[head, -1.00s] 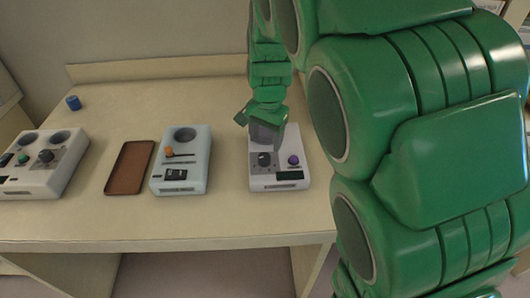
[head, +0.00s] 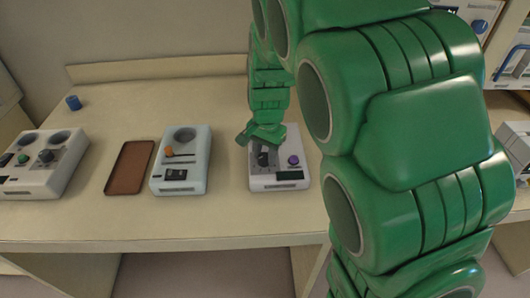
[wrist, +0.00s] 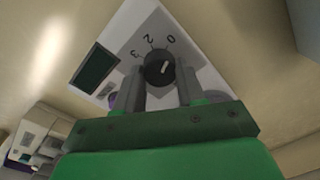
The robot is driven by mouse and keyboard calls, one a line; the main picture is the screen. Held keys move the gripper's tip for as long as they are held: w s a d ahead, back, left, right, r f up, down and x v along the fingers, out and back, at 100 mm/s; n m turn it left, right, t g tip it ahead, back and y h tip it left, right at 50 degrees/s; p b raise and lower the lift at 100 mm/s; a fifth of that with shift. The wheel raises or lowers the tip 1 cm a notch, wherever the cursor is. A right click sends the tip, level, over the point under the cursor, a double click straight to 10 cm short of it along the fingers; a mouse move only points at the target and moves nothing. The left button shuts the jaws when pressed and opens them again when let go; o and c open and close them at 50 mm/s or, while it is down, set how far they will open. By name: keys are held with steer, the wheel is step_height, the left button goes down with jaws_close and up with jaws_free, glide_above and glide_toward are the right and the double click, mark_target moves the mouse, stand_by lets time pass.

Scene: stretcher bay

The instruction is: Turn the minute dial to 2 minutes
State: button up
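The white timer unit (head: 262,184) stands on the table under my gripper (head: 262,150). In the wrist view its black minute dial (wrist: 158,69) has a white pointer line, with the digits 0, 2 and 3 printed around it. The pointer is tilted to the upper right, nearer the 0 than the 2. My gripper (wrist: 160,92) is open, with one grey finger on each side of the dial's near edge. I cannot tell whether either finger touches the dial. The unit's dark display (wrist: 96,67) lies left of the dial.
A purple knob (head: 293,160) sits right of the dial on the same unit. To the left are a pale blue unit (head: 196,183), a brown tray (head: 130,167), another white unit (head: 40,180) and a blue cup-like object (head: 73,103). The table front is clear.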

steer(key=c, duration=0.3)
steer(key=n, duration=0.4)
steer(key=shift+n, duration=0.3)
steer(key=n, duration=0.4)
stand_by(0.4)
steer(key=o, duration=1)
